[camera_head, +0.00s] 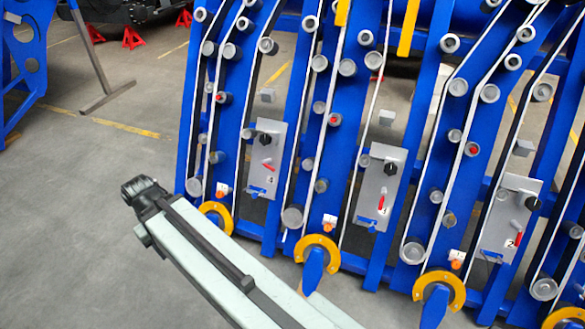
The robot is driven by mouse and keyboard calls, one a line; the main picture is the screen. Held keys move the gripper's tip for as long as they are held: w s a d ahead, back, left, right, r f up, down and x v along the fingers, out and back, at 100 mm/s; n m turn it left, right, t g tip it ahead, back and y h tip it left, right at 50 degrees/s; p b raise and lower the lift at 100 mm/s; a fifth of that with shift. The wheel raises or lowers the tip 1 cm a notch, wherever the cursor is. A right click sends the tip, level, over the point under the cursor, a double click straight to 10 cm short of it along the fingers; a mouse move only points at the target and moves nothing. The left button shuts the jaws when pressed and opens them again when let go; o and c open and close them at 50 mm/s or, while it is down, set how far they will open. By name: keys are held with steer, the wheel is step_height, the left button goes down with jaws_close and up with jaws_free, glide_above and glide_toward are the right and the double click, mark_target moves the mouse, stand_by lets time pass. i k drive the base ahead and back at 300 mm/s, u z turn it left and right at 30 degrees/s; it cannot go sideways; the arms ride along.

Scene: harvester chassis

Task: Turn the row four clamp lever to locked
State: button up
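Three grey panels are mounted between the blue frame posts. The left panel (258,160) carries a small mark that looks like a 4. It has a black knob (265,139) and a small red lever (268,167), which lies tilted, closer to level than upright. Its lock wording is too small to read. A blue part (257,191) sits at the panel's lower edge. My pale arm reaches up from the bottom edge and ends in a dark joint, left of and apart from this panel. No gripper fingers show.
The middle panel (391,164) and right panel (520,190) have near-upright red levers (381,202), (518,239). Orange rings (317,240) and rollers stick out from the blue posts. Open grey floor (80,230) lies left; red stands (131,38) are behind.

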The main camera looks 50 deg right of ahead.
mark_target(268, 167)
steer(key=u, duration=0.15)
steer(key=i, duration=0.9)
steer(key=z, duration=0.05)
